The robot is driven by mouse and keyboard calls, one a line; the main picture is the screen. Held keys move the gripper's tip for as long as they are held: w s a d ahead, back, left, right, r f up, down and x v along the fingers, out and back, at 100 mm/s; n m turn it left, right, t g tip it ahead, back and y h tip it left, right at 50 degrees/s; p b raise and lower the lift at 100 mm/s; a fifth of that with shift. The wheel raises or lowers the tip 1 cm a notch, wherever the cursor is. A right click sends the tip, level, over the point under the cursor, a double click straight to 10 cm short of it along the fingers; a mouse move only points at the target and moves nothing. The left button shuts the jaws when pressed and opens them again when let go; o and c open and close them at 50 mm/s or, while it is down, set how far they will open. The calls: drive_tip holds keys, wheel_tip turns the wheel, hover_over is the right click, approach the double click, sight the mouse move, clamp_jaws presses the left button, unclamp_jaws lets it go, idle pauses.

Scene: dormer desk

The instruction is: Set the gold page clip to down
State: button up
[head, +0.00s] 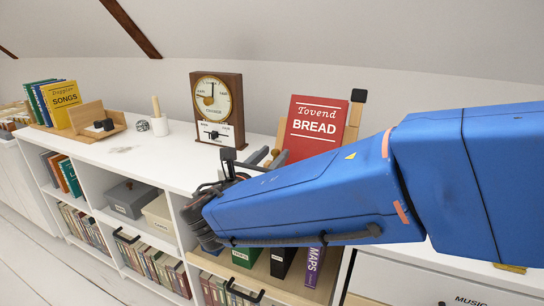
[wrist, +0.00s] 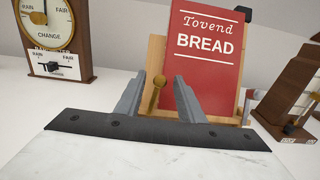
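A red book, "Tovend BREAD" (head: 312,128), leans on a wooden book stand (head: 354,120) on the white cabinet top; the book also fills the upper middle of the wrist view (wrist: 210,50). The gold page clip (wrist: 155,93) shows in the wrist view at the stand's lower left, as a small bar with a rounded knob at its upper end, standing nearly upright.
A black clip (wrist: 243,14) sits at the stand's top right corner. A wooden barometer (head: 216,107) with a slider stands left of the stand. A brown wooden device (wrist: 291,88) stands to the right.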

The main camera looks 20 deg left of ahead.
clamp_jaws()
